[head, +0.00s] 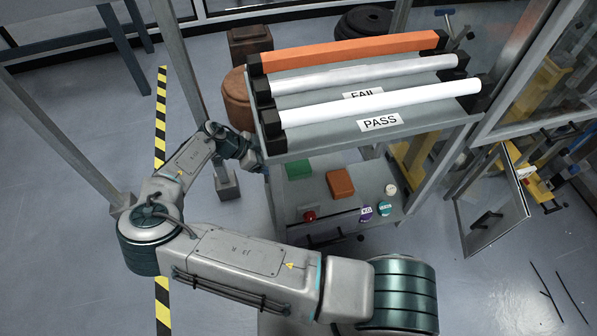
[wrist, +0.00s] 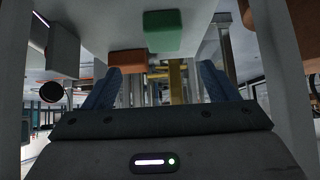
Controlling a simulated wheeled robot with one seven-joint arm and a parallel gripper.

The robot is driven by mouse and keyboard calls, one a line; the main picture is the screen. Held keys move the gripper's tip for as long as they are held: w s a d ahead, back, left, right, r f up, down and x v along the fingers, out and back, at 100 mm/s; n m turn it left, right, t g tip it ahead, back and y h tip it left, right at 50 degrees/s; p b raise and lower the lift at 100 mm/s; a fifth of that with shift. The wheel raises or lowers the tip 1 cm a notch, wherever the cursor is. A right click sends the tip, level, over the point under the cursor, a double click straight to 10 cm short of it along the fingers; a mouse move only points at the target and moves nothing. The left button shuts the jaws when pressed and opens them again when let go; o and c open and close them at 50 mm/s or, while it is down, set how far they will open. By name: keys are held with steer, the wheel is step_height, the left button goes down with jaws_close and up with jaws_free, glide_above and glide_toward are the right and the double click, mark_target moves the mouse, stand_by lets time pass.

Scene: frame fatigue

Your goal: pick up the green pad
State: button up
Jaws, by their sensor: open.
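The green pad (head: 299,170) lies flat at the back left of the lower shelf (head: 325,203) in the head view. In the wrist view the green pad (wrist: 162,32) appears at the upper middle, apart from the fingers. My gripper (wrist: 158,85) is open and empty, with a dark blue finger on either side. In the head view my gripper is at the left edge of the cart, left of the pad; its fingertips are mostly hidden by the upper rack.
An orange pad (head: 340,184) lies right of the green one. A red button (head: 309,216), purple disc (head: 366,213), teal disc (head: 385,208) and white cylinder (head: 390,190) are also on the shelf. The upper rack (head: 380,122) with tubes overhangs it.

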mark_target(298, 167)
steer(key=b+x, duration=0.1)
steer(key=x, duration=0.6)
steer(key=shift+d+f+b, duration=0.25)
steer(key=shift+d+b, duration=0.05)
steer(key=shift+b, duration=0.1)
steer(key=x, duration=0.1)
steer(key=b+x, duration=0.1)
steer(key=x, duration=0.1)
steer(key=b+x, duration=0.1)
steer(key=x, duration=0.1)
steer(key=shift+w, duration=0.4)
steer(key=c, duration=1.1)
